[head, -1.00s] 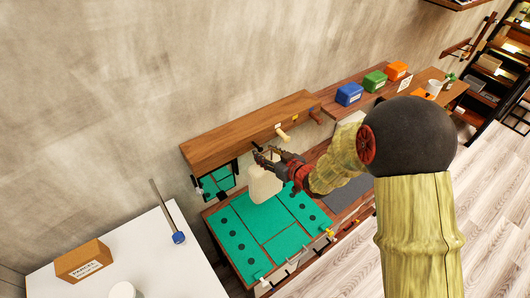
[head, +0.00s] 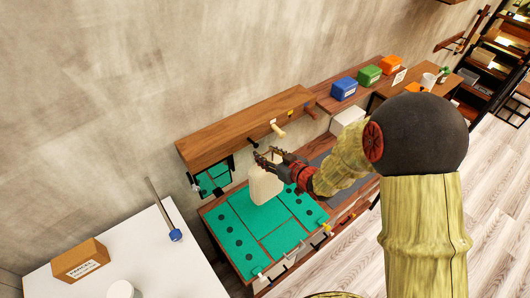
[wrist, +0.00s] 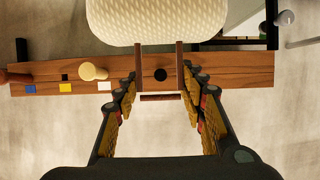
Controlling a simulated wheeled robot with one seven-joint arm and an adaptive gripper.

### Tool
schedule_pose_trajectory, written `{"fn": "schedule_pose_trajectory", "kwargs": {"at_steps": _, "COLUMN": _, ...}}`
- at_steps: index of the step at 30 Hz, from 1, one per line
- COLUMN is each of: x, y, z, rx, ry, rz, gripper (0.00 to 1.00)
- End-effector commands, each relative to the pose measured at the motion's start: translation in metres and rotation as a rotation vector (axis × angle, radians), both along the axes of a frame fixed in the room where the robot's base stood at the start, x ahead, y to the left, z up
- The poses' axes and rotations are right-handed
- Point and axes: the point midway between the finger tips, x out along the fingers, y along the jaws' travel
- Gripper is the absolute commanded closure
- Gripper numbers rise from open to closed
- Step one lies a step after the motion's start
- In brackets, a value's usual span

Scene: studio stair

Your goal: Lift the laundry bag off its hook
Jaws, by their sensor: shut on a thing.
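The laundry bag (head: 265,186) is cream and hangs upright over the green-topped bench in the head view. It also shows at the top of the wrist view (wrist: 155,20), with a brown handle loop. My gripper (head: 268,157) is shut on the bag's handle, and its fingers (wrist: 161,97) stand either side of the loop in the wrist view. The wooden hook board (head: 225,130) is on the wall just behind, and it spans the wrist view (wrist: 240,70). A round dark spot on the board shows through the loop. I cannot tell whether the loop still touches a hook.
A cream peg (head: 278,131) is on the board right of the bag. The green bench (head: 240,240) lies below. Blue (head: 343,89), green (head: 368,75) and orange (head: 391,65) boxes stand on a shelf at right. A white table (head: 150,255) with a carton (head: 80,260) is at lower left.

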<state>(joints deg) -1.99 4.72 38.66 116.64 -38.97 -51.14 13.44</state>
Motion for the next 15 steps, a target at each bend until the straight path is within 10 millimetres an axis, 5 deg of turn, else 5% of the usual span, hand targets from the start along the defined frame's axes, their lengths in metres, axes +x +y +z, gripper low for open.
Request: {"fn": "schedule_pose_trajectory", "kwargs": {"at_steps": 15, "x": -0.018, "y": -0.013, "z": 0.002, "rx": 0.001, "ry": -0.003, "rz": -0.001, "gripper": 0.97}}
